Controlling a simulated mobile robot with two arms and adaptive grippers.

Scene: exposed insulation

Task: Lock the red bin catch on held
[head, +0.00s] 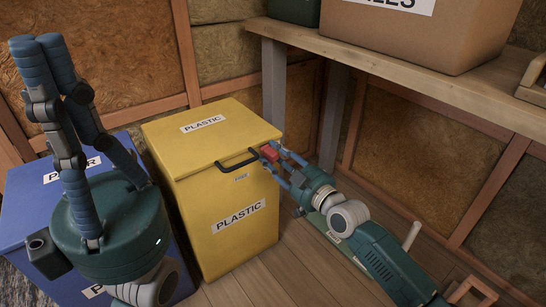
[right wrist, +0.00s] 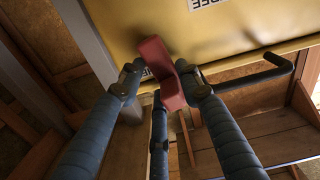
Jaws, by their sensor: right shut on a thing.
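The red catch (head: 270,153) is at the upper right front of the yellow bin (head: 221,245), by the lid edge. My right gripper (head: 274,156) is shut on the red catch. In the right wrist view the red catch (right wrist: 171,90) shows between the fingertips of my right gripper (right wrist: 165,82), against the yellow bin (right wrist: 180,25). The bin's lid (head: 240,140) is down, with a dark handle (head: 238,164) on its front. My left gripper (head: 42,42) is raised at the left, with its fingers upward; how far they are apart is unclear.
A blue bin (head: 25,205) stands left of the yellow one, partly hidden by my left gripper. A wooden shelf (head: 420,88) at the upper right bears a cardboard box (head: 415,40) and a green container (head: 297,10). Wood floor (head: 300,275) is bare in front of the yellow bin.

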